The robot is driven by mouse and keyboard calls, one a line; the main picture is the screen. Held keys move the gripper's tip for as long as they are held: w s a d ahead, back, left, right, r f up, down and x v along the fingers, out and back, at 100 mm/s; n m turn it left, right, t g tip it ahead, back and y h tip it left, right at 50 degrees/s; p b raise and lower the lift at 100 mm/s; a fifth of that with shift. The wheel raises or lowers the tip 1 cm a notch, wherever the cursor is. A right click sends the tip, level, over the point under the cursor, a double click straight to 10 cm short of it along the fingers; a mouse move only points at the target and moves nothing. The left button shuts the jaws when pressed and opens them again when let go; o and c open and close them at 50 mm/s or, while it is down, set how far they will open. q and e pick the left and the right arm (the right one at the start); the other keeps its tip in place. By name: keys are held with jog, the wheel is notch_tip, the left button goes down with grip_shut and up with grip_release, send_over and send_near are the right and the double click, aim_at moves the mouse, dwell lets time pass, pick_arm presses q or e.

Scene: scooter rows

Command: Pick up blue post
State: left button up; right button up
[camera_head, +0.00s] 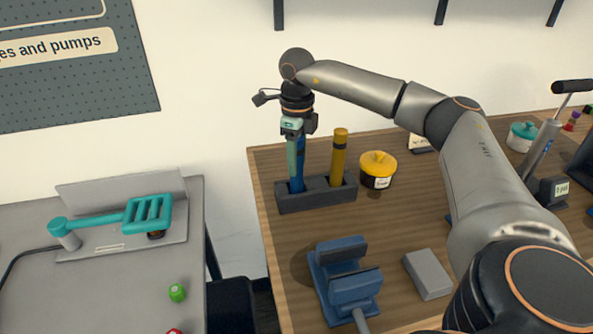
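The blue post (299,170) stands upright in the left part of a dark holder block (318,198) on the wooden table. My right gripper (296,148) points down over the blue post and is right at its upper part. A light teal strip runs down the left side of the post; I cannot tell whether it is a finger. The post's top is hidden by the gripper. I cannot see whether the fingers are shut on it. A yellow post (338,157) stands in the same holder, to the right. My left gripper is not in view.
A yellow-lidded tub (378,169) stands right of the holder. A blue vise-like fixture (344,278) and a grey block (427,274) are nearer. A grey table (110,290) at left bears a teal rack-like tool (148,214). Wood between holder and fixture is clear.

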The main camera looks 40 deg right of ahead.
grip_shut()
jog(key=shift+r, duration=0.2)
dwell(0.6)
